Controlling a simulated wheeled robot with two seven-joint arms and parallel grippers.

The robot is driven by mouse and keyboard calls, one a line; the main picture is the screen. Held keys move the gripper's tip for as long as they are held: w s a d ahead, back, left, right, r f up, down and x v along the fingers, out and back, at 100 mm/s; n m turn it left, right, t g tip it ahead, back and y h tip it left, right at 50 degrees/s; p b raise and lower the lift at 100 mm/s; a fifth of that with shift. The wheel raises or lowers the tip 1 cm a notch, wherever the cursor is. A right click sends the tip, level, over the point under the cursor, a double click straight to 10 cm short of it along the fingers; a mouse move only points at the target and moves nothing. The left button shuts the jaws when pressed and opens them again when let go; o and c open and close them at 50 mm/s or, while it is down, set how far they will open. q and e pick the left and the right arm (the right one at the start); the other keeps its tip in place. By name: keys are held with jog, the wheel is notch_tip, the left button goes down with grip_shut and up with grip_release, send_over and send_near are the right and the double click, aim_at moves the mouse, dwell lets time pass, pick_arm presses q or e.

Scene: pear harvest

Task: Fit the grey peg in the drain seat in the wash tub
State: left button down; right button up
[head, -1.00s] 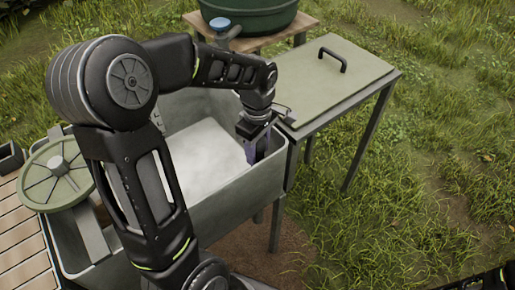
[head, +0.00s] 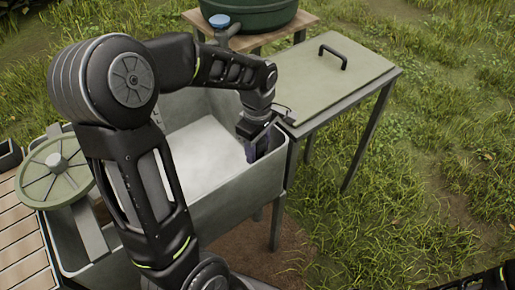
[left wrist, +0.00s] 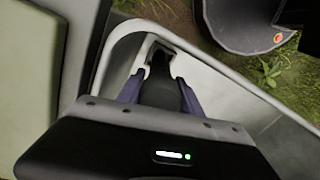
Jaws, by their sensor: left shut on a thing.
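The grey wash tub (head: 235,205) stands in front of me. My left gripper (head: 257,153) reaches down inside its right end, close to the end wall. In the left wrist view, the purple fingers (left wrist: 160,92) are shut on the dark grey peg (left wrist: 162,84), one on each side. The peg points into the tub's corner, toward a small dark square recess with a pale edge (left wrist: 168,48), which looks like the drain seat. The peg's tip overlaps the recess, and I cannot tell whether it is inside. In the head view the gripper and tub wall hide the peg and seat.
A table with a lidded top and black handle (head: 334,57) stands close to the tub's right end. A green barrel (head: 262,14) with a blue-topped tap is behind. A round green lid (head: 52,178) lies at the tub's left. Grass is open at right.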

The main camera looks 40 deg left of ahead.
pick_arm(q)
jog(key=c, duration=0.7)
grip_release()
jog(key=shift+o, duration=0.3)
jog(key=o, duration=0.4)
jog(key=shift+r, duration=0.2)
jog(key=shift+w+r+p, duration=0.1)
jog(key=shift+r+p, duration=0.1)
jog(key=shift+p, duration=0.1)
jog(key=shift+w+r+p, duration=0.1)
jog(key=shift+r+p, duration=2)
jog(key=shift+r, duration=0.7)
